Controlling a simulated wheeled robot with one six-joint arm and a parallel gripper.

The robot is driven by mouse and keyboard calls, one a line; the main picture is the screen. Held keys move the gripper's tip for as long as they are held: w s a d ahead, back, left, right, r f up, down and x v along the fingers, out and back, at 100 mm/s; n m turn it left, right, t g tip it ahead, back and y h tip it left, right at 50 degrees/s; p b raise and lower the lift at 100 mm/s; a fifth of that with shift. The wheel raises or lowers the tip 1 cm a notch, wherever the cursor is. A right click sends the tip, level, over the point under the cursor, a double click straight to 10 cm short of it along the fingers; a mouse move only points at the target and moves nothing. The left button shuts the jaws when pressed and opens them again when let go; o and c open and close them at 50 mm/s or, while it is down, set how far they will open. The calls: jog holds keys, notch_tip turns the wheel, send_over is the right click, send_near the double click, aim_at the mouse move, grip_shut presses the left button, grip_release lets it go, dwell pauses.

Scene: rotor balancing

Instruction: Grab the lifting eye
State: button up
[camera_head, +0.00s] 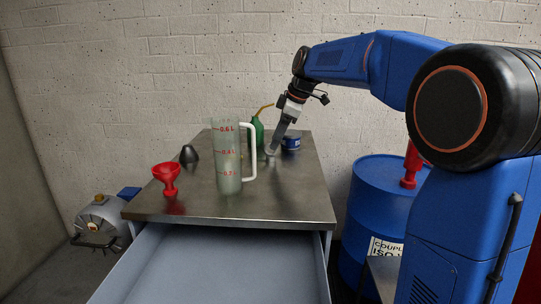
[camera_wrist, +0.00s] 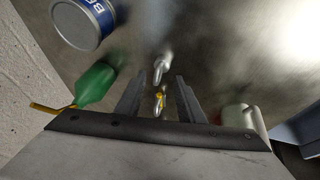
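Two small shiny metal pieces lie in line in the wrist view. One is a pale metal piece (camera_wrist: 162,66) just beyond the fingertips. The other is a ring-like piece with yellow on it (camera_wrist: 159,101), between the fingers. I cannot tell for sure which is the lifting eye, or whether one is partly a reflection. My gripper (camera_wrist: 158,88) is open, its two fingers apart on either side of the yellow-marked piece, with no contact visible. In the head view my gripper (camera_head: 271,149) points down close to the tabletop, and hides most of what is beneath it.
On the metal table (camera_head: 290,205) stand a clear measuring jug (camera_head: 228,160), a green oil can (camera_head: 257,132) with a yellow spout, a blue tin (camera_head: 291,143), a dark cone (camera_head: 189,155) and a red funnel (camera_head: 167,177). An open drawer (camera_head: 215,265) is empty. A blue drum (camera_head: 380,200) stands right.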

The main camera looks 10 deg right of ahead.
aim_at(272, 155)
jog(key=shift+x, duration=2.65)
jog(key=shift+s, duration=0.15)
grip_shut()
